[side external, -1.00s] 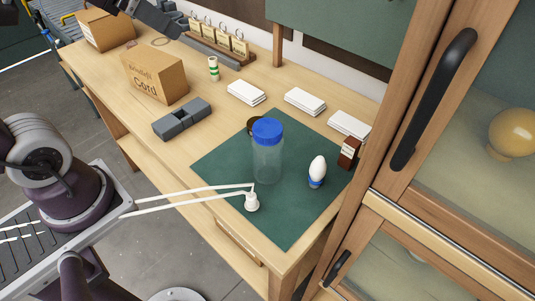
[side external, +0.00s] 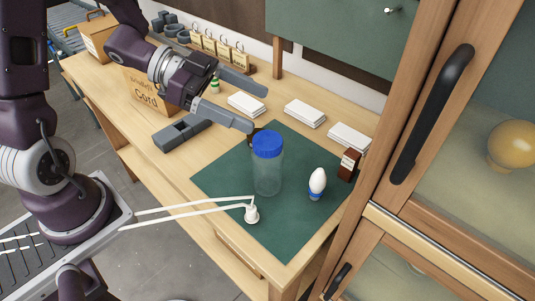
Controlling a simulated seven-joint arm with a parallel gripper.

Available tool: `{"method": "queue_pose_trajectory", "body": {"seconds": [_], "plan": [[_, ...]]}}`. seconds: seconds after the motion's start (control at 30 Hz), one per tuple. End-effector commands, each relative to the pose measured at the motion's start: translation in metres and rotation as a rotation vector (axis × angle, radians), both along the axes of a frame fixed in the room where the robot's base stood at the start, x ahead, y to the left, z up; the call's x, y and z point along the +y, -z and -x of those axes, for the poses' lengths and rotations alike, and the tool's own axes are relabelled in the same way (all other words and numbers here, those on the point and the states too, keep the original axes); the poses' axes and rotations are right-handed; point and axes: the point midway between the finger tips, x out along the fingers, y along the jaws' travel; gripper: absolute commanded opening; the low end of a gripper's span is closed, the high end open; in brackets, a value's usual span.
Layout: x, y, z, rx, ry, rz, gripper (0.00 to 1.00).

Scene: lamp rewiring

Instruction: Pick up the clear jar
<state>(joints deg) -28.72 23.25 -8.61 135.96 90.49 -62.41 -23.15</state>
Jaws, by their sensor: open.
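The clear jar (side external: 268,176) with a blue lid (side external: 267,144) stands upright on the green mat (side external: 285,235). My gripper (side external: 258,107) is open and empty, above and behind the jar toward the upper left in the picture. Its two grey fingers are spread apart. The nearer fingertip appears close to the lid's left edge, but I cannot tell how far apart in depth they are. A dark round thing behind the lid is mostly hidden.
A white egg-shaped thing in a blue-banded stand (side external: 317,184) stands right of the jar. A white plug (side external: 252,213) with a cord lies in front. A wooden cabinet (side external: 400,170) bounds the right.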

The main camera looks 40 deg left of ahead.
Motion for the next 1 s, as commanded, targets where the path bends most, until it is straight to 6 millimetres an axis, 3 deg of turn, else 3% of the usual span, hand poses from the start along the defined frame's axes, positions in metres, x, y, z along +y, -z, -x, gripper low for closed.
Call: {"method": "queue_pose_trajectory", "body": {"seconds": [0.03,0.2,0.33,0.47,0.8,1.0], "plan": [[-0.001,0.022,0.001,0.018,-0.001,0.01,0.85],[-0.001,0.096,0.002,0.016,-0.002,0.006,0.85],[0.0,0.136,0.0,0.005,-0.002,0.001,0.85],[-0.003,0.152,-0.001,-0.001,0.0,-0.002,0.85],[-0.049,0.168,-0.026,-0.004,0.005,-0.004,0.85],[-0.06,0.173,-0.033,-0.005,0.0,-0.003,0.85]]}}
